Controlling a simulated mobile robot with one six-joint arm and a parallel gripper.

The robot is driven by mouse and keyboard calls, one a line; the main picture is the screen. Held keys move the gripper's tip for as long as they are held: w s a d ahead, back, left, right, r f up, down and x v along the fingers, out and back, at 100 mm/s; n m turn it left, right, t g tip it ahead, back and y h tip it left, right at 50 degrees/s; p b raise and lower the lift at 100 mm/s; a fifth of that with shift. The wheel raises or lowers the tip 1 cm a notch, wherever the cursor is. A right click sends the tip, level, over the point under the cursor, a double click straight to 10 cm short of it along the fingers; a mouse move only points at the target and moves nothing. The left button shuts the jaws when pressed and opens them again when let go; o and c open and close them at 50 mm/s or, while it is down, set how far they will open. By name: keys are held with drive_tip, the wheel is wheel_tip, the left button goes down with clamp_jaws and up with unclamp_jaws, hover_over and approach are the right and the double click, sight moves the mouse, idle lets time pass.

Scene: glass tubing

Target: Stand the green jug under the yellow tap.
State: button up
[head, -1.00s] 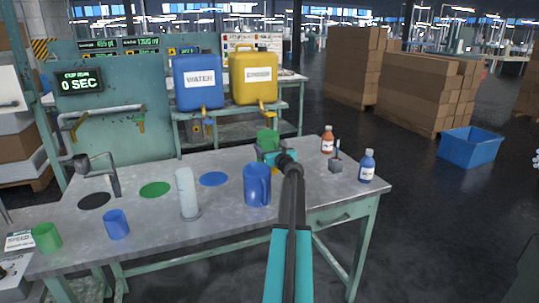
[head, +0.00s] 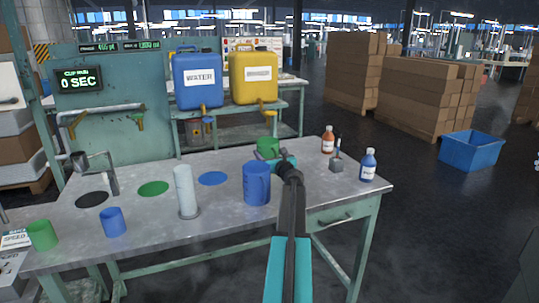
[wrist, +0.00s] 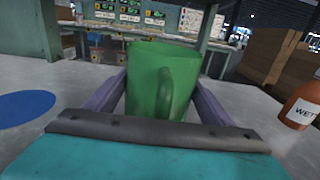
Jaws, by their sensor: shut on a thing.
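The green jug (head: 267,145) is at the far side of the metal table, mostly hidden behind my wrist in the head view. In the wrist view the green jug (wrist: 158,85) is upright, with its handle facing me. My gripper (wrist: 160,95) is shut on it, one finger on each side. I cannot tell whether its base touches the table. The yellow tank (head: 254,77) stands on a shelf behind the table, left of the jug. Its yellow tap (head: 266,112) sticks out low at the front, above and beyond the jug.
A blue jug (head: 257,183) and a clear cylinder (head: 186,192) stand left of my arm. A brown bottle (head: 328,140), a grey block (head: 336,165) and a blue bottle (head: 368,165) stand to the right. The blue WATER tank (head: 197,80) is left of the yellow one.

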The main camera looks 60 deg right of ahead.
drive_tip(key=o, duration=1.1)
drive_tip(key=shift+r, duration=0.1)
drive_tip(key=shift+v, duration=3.75)
drive_tip(key=shift+p, duration=0.3)
